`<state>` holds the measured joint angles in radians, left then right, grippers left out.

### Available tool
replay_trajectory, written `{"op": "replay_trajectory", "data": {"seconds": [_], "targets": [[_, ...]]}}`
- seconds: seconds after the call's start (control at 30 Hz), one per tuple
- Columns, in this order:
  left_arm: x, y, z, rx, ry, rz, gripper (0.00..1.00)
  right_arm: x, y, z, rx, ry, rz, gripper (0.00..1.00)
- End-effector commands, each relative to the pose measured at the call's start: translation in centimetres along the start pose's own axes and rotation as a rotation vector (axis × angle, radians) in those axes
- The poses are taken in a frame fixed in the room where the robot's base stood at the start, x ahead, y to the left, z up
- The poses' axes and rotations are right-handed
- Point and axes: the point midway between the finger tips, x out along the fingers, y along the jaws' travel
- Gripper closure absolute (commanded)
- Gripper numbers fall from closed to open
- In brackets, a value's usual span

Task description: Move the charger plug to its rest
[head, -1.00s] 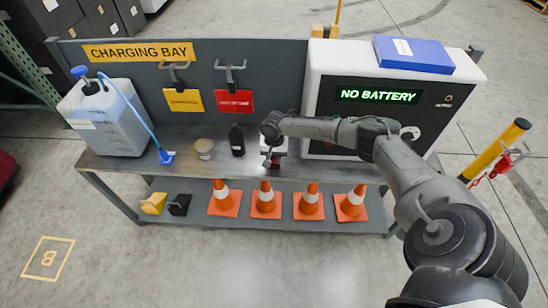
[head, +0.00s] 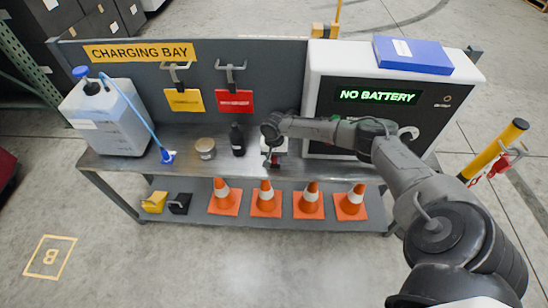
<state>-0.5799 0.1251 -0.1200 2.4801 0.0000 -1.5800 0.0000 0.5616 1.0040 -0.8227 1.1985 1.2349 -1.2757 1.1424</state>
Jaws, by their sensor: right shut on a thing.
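My right gripper (head: 272,157) points down over the bench top, in front of a small white block (head: 280,146). It is shut on a small red and dark piece (head: 275,163), which looks like the charger plug. The wrist hides most of it, so I cannot tell whether it touches the bench. Two metal hooks hang on the back panel, one above a yellow label (head: 184,100) and one above a red label (head: 234,102). I cannot tell which thing is the plug's rest. My left gripper is not in view.
The bench (head: 110,164) also holds a jug (head: 112,118), a tin (head: 205,148) and a dark bottle (head: 237,140). A charger cabinet (head: 318,95) reading NO BATTERY stands at right, a blue binder (head: 413,54) on top. Several cones (head: 266,201) stand on the lower shelf.

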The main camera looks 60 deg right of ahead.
Motion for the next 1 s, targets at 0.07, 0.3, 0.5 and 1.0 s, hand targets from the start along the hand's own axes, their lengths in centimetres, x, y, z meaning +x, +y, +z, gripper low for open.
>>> {"op": "replay_trajectory", "data": {"seconds": [0.07, 0.3, 0.5, 1.0], "targets": [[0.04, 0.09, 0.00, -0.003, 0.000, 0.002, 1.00, 0.16, -0.01, 0.00, 0.000, 0.000, 0.000, 1.00], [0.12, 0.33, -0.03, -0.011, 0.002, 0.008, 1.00, 0.63, -0.03, 0.00, -0.001, 0.000, 0.000, 1.00], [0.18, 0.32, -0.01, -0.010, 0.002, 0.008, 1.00, 1.02, -0.02, -0.03, -0.001, 0.000, 0.000, 1.00], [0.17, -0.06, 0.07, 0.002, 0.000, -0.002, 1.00, 0.94, 0.00, -0.05, 0.000, 0.000, 0.000, 0.40]]}}
